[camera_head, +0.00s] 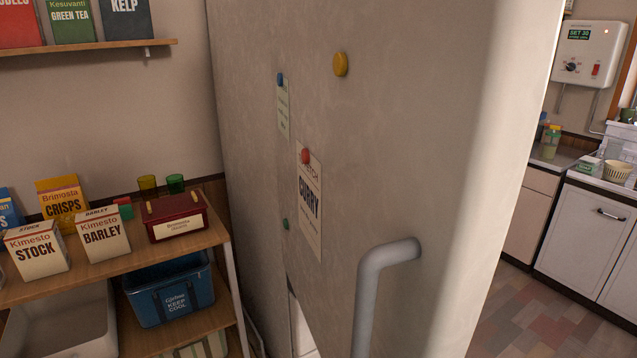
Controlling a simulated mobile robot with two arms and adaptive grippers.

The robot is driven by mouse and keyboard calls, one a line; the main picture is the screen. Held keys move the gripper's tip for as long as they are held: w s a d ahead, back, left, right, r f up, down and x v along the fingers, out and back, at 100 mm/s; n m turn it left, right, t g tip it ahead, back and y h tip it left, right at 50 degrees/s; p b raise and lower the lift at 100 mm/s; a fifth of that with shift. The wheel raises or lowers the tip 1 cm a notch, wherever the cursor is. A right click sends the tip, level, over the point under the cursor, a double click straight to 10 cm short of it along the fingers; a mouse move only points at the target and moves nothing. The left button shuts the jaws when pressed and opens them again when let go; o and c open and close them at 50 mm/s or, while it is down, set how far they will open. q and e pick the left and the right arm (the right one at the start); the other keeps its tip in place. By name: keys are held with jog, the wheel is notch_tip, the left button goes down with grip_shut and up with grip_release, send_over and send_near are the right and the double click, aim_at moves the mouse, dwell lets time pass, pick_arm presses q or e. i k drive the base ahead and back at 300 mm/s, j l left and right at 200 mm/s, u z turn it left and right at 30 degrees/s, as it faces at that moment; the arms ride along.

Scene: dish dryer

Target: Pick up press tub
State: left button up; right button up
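No object here is clearly marked as the press tub. A dark red box (175,217) with yellow clips and a pale label stands on the shelf unit's top board at the left. A pale open tub (72,325) sits on the board below, partly cut off by the picture's lower edge. I cannot tell if either is the press tub. Neither of my grippers is in view.
A big pale fridge (420,130) with a grey handle (372,290) fills the middle. The shelf unit (130,262) also holds boxes, green cups (175,183) and a blue cooler (172,298). Floor (540,320) is clear at right, before cabinets (585,235).

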aim_at(551, 141)
jog(key=z, duration=1.3)
